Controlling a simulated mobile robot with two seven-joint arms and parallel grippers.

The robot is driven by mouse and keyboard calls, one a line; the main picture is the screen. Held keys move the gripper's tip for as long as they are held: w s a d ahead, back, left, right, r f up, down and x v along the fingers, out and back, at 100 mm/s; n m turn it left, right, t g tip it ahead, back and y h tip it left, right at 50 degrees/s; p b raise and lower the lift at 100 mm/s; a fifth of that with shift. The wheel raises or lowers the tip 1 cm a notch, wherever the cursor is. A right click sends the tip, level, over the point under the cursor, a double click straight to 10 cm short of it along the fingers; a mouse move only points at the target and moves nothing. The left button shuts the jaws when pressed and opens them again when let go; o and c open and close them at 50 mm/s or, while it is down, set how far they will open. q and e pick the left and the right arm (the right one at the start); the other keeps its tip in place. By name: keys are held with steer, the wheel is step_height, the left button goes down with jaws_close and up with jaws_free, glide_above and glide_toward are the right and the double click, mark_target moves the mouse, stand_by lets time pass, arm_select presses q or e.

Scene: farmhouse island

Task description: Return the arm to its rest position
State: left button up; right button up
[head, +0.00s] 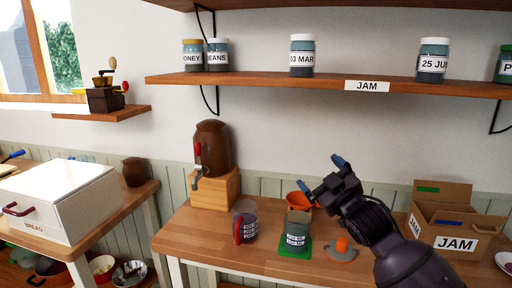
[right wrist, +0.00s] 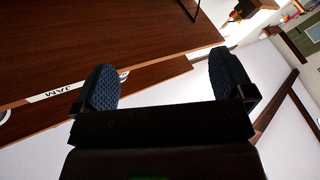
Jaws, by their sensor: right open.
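My right gripper (head: 322,179) is raised in the air above the wooden table, in front of the wall and below the jam shelf. Its two blue-padded fingers are spread apart. In the right wrist view the gripper (right wrist: 165,80) shows both pads with nothing between them. The forearm comes in from the lower right and hides part of the table. My left gripper and arm are not in view.
The shelf (head: 250,80) with jars (head: 302,55) is overhead. On the table (head: 190,235) stand a brown dispenser (head: 212,148), a mug (head: 245,222), a jar (head: 297,232) on a green mat, an orange pot (head: 299,200) and a JAM box (head: 440,228). A bread box (head: 60,200) stands left.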

steer(key=s+d+f+m+g+h, duration=0.1)
steer(key=s+d+f+m+h, duration=0.1)
steer(key=s+f, duration=0.45)
steer(key=s+d+f+m+h, duration=0.1)
steer(key=s+d+f+m, duration=0.15)
steer(key=f, duration=0.65)
steer(key=s+d+f+m+g+h, duration=0.1)
steer(key=s+d+f+m+h, duration=0.15)
steer(key=s+f, duration=0.35)
steer(key=s+d+f+m+g+h, duration=0.1)
steer(key=s+d+f+g, duration=0.1)
steer(key=s+f, duration=0.7)
steer(key=s+d+f+m+g+h, duration=0.1)
steer(key=s+d+f+m+g, duration=0.1)
steer(key=s+f, duration=0.7)
steer(key=shift+s+d+f+g, duration=0.2)
steer(key=shift+s+d+g, duration=0.2)
steer(key=shift+s+d, duration=0.1)
steer(key=shift+h, duration=0.25)
